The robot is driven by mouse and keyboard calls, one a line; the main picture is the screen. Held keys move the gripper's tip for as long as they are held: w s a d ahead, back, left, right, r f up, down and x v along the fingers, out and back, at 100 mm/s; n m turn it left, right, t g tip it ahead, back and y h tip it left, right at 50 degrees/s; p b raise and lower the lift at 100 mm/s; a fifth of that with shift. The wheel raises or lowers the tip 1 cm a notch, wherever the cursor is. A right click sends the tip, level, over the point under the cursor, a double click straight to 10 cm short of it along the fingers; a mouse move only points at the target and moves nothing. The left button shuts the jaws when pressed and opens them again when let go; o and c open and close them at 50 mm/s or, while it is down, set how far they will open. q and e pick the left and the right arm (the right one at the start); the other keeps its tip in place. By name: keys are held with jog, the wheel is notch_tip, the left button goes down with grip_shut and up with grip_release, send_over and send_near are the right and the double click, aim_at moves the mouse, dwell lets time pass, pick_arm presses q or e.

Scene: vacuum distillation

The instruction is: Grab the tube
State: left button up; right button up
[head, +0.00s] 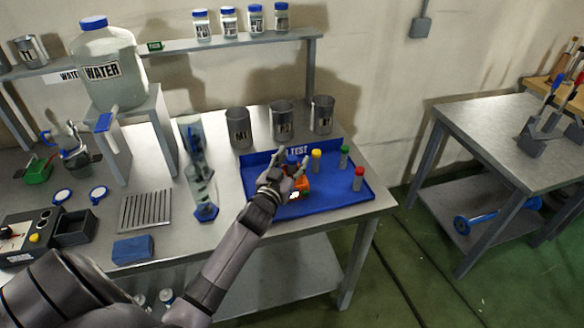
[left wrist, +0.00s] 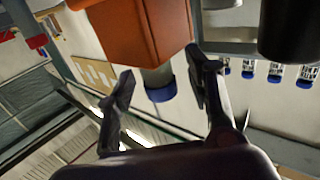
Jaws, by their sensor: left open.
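The tube stands in an orange block (head: 303,185) on the blue tray (head: 351,190); its blue cap (head: 291,159) shows between my fingers in the head view. My left gripper (head: 289,163) is open, with its fingers on either side of the cap. In the left wrist view, which looks upside down, the orange block (left wrist: 148,28) is at the top. The tube's clear body (left wrist: 157,77) and blue cap (left wrist: 162,94) hang between the open fingers of the gripper (left wrist: 160,62). I cannot tell whether a finger touches the tube. My right gripper is not in view.
Tubes with yellow (head: 317,154), green (head: 345,149) and red (head: 359,171) caps stand nearby in the tray. Several metal beakers (head: 283,122) stand behind it. A tall glass cylinder (head: 201,185) stands at its left. A water jug (head: 108,60) sits on a raised stand.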

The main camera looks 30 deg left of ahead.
pick_arm(q)
jog(key=shift+c, duration=0.2)
grip_shut()
dwell(0.3)
